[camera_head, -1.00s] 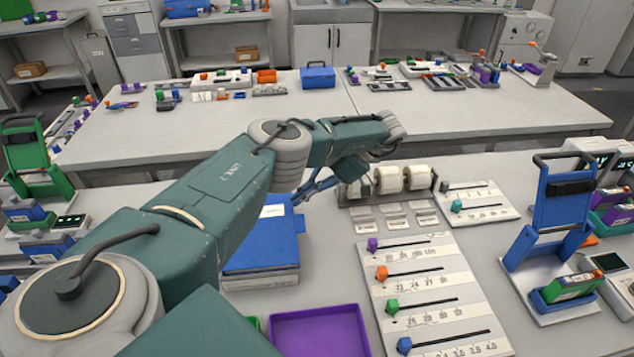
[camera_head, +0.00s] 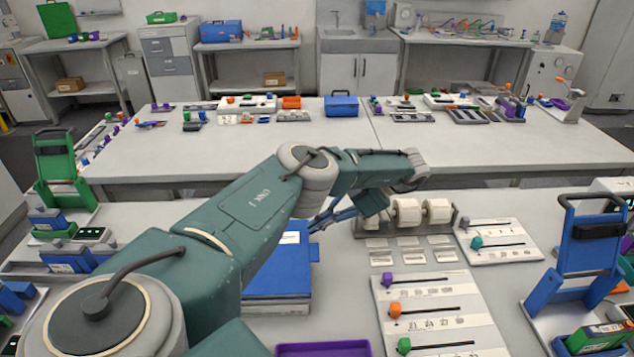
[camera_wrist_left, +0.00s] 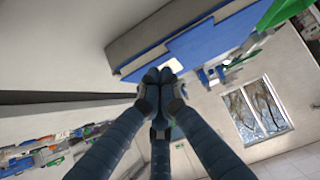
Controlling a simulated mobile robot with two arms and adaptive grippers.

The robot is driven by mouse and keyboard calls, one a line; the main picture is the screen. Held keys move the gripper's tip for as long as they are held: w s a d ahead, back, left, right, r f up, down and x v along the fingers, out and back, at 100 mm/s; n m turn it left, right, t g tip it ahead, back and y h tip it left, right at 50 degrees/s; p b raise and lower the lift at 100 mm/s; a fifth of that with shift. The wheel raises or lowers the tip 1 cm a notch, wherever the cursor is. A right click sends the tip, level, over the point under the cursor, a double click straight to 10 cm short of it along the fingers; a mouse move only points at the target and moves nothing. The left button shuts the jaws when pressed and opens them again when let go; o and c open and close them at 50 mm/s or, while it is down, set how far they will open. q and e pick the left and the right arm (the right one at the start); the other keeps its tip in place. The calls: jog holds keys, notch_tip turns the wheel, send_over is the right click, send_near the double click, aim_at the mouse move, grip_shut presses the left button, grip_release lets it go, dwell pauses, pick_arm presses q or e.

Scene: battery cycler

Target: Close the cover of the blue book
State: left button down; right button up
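The blue book (camera_head: 277,279) lies on the near table, partly hidden behind my left arm. Its visible upper face is blue and looks flat, with a white label near its far end. A blue flat thing with pale layers, apparently the book, is close beyond the fingers in the left wrist view (camera_wrist_left: 215,45). My left gripper (camera_head: 314,228) is at the book's right edge in the head view; contact cannot be told. In the wrist view its fingertips (camera_wrist_left: 159,76) are together with nothing seen between them. My right gripper is not in view.
A slider board (camera_head: 432,312) and a holder with white rolls (camera_head: 408,212) stand right of the book. A purple tray (camera_head: 325,349) is in front. A blue stand (camera_head: 590,250) is at the right. A far table (camera_head: 300,150) has a clear front.

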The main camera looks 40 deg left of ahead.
pick_arm(q)
notch_tip(320, 180, up, 9)
jog(key=shift+s, duration=0.15)
